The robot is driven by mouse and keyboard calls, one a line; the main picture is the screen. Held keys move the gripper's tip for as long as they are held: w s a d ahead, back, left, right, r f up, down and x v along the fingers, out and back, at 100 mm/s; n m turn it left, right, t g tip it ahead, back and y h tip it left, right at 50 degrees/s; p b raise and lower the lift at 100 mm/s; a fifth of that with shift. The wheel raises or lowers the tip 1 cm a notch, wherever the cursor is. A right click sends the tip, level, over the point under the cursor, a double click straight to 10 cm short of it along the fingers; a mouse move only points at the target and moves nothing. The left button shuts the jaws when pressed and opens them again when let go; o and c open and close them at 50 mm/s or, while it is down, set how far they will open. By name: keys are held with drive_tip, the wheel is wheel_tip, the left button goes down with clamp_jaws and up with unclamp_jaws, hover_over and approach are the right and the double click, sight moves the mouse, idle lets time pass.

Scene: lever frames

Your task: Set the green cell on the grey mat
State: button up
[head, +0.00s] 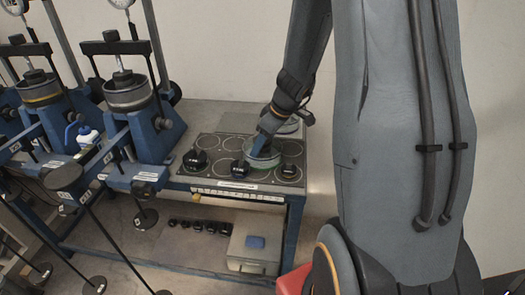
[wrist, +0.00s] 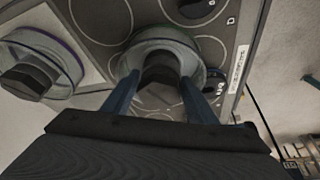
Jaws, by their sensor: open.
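The green cell (head: 263,162), a round clear-walled pot with a green band, stands on a dark grey board marked with rings (head: 222,143). My gripper (head: 263,143) is over it from above. In the wrist view, my gripper (wrist: 160,88) is open, its two blue fingers reaching down on either side of the cell's dark centre piece, inside the rim (wrist: 190,47). I cannot tell whether they touch it. Which surface is the grey mat is unclear; a pale grey square (wrist: 88,88) lies at left in the wrist view, under a purple-banded cell (wrist: 68,53).
Black weights (head: 195,160) stand on the board left of the cell, with another (head: 289,171) to its right. Blue load frames (head: 137,135) crowd the left, one holding a yellow-banded cell (head: 40,96). A grey box (head: 253,248) and small weights sit on the lower shelf.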

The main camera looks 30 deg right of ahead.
drive_tip(key=shift+c, duration=0.3)
clamp_jaws()
drive_tip(key=shift+r, duration=0.1)
